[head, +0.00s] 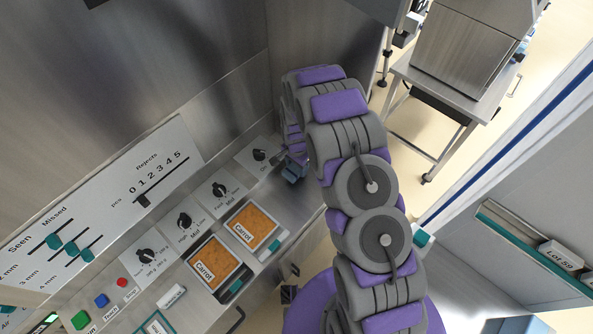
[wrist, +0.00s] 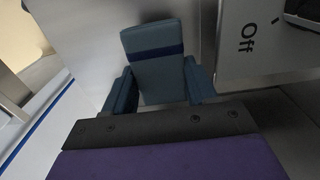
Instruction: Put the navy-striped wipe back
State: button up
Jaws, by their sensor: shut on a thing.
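The navy-striped wipe (wrist: 153,40) is a blue-grey block with a dark navy band across it in the wrist view. My gripper (wrist: 160,88) is shut on it, with one blue finger on each side, and the wipe's upper end stands out past the fingers. In the head view my gripper (head: 292,172) is small and partly hidden behind my arm, near the far end of the control panel by the rightmost knob. There I cannot tell the wipe from the fingers. Whether the wipe touches any surface is not clear.
The sloped panel holds several black knobs (head: 260,155), a Rejects slider (head: 145,200) and two orange Carrot trays (head: 252,228). An Off label (wrist: 248,38) is close on the right in the wrist view. A steel cart (head: 445,95) stands beyond, with open floor around it.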

notch_tip(320, 180, down, 4)
jog(key=shift+r+b, duration=0.25)
jog(key=shift+b, duration=0.1)
jog(key=o, duration=0.9)
jog(key=shift+r, duration=0.1)
jog(key=shift+o, duration=0.2)
notch_tip(320, 180, up, 12)
jog(key=shift+r+p, duration=0.15)
jog(key=shift+p, duration=0.7)
notch_tip(320, 180, up, 12)
jog(key=n, duration=0.2)
send_over(297, 167)
jog(key=s+d, duration=0.4)
jog(key=s, duration=0.2)
jog(key=s+d+r+n, duration=0.2)
jog(key=s+d+r, duration=0.2)
jog(key=s+r, duration=0.6)
jog(key=s+d+r+n+g, duration=0.1)
jog(key=s+r, duration=0.3)
jog(key=s, duration=0.7)
jog(key=s+d+r+n, duration=0.1)
jog(key=s+r+n, duration=0.3)
jog(key=s, duration=0.7)
jog(key=shift+s+d+g, duration=0.2)
jog(key=shift+d+g, duration=0.2)
